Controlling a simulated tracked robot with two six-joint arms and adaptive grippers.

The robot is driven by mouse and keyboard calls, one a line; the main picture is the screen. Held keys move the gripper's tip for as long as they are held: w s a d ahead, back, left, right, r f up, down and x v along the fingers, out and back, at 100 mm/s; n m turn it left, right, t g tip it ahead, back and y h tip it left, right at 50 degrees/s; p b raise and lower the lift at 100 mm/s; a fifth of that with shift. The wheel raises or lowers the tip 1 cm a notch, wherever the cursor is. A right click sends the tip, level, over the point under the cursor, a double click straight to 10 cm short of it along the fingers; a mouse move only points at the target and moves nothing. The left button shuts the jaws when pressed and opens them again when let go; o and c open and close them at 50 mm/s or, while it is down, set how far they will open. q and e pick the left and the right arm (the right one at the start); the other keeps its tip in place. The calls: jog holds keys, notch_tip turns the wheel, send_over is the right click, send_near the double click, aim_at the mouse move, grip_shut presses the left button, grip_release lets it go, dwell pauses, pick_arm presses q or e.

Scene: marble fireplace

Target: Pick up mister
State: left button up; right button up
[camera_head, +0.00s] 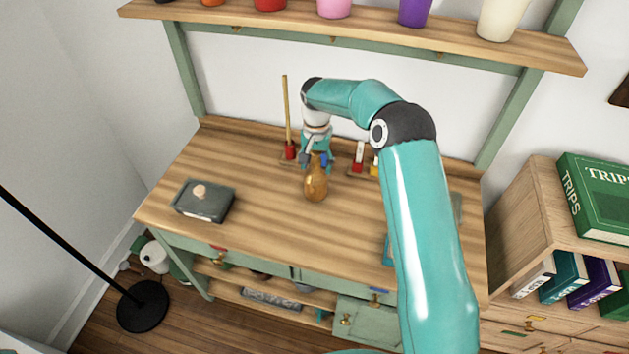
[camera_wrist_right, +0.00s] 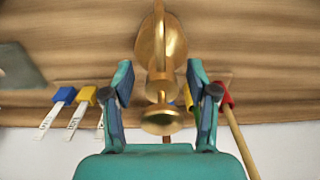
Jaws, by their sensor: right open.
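The mister (camera_head: 316,185) is a brass-coloured bottle with a rounded body, standing on the wooden worktop near its middle. In the right wrist view the mister (camera_wrist_right: 152,42) shows its round body, and its narrow top and nozzle lie between the fingers. My right gripper (camera_head: 317,161) is at the upper part of the mister on its far side. In the wrist view the right gripper (camera_wrist_right: 160,76) is open, with one finger on each side of the mister and a visible gap to each. My left gripper is not in view.
A red-ended tool with a wooden handle (camera_head: 287,115) stands behind, left of the gripper. Small red and yellow tools (camera_head: 358,157) stand to its right. A dark box (camera_head: 203,201) lies at left. A shelf of pots (camera_head: 340,31) hangs above. The worktop's front middle is clear.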

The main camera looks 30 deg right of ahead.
grip_shut()
dwell(0.3)
jog(key=shift+a+r, duration=0.1)
jog(key=shift+r, duration=0.05)
dwell(0.3)
